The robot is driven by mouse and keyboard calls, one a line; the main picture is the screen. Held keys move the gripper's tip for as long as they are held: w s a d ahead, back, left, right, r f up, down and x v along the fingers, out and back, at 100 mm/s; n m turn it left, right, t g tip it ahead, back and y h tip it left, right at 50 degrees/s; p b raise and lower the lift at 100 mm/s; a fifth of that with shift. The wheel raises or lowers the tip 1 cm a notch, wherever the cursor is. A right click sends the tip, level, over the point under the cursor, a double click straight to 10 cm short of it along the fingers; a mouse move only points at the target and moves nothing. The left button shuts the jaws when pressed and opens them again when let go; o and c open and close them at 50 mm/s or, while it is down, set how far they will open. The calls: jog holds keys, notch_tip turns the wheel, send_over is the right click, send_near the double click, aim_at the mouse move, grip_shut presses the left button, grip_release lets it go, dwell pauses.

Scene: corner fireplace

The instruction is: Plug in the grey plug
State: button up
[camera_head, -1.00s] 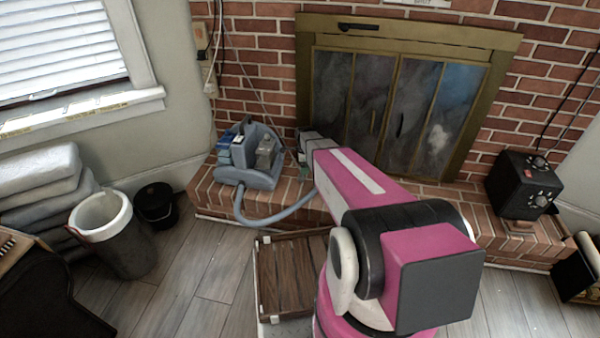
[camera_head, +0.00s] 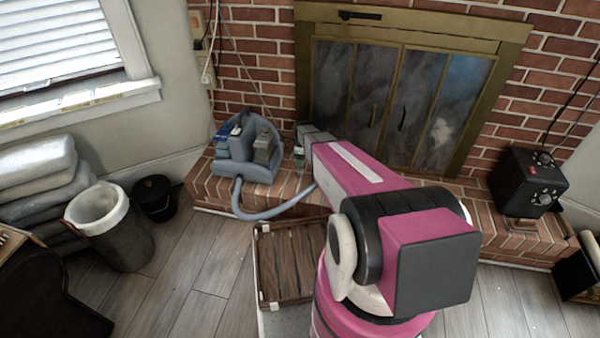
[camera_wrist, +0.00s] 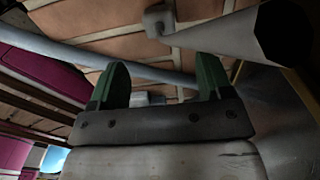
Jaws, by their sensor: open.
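My gripper (camera_wrist: 160,62) shows in the wrist view with its two green fingers apart, low over the brick hearth. A small pale grey block (camera_wrist: 150,98), possibly the grey plug, shows between the fingers near the palm; I cannot tell whether it touches them. In the head view my gripper (camera_head: 299,158) is just right of the blue-grey carpet cleaner (camera_head: 262,172), partly hidden by my arm. A pale box (camera_head: 197,20), possibly an outlet, and a white strip (camera_head: 208,70) are on the wall at upper left, with cords hanging there.
The cleaner's hose (camera_head: 262,214) curves along the hearth front (camera_head: 208,196). A wooden crate (camera_head: 288,265) stands on the floor before it. The black box with knobs (camera_head: 527,182) sits at right. Bins (camera_head: 118,240) and cushions (camera_head: 40,165) are at left. Open floor lies between.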

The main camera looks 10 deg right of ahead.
aim_at(300, 169)
jog(key=shift+f, duration=1.7)
jog(key=f, duration=0.5)
jog(key=shift+w+a+f, duration=0.1)
jog(key=shift+w+a, duration=0.05)
jog(key=shift+a, duration=0.15)
jog(key=c, duration=1)
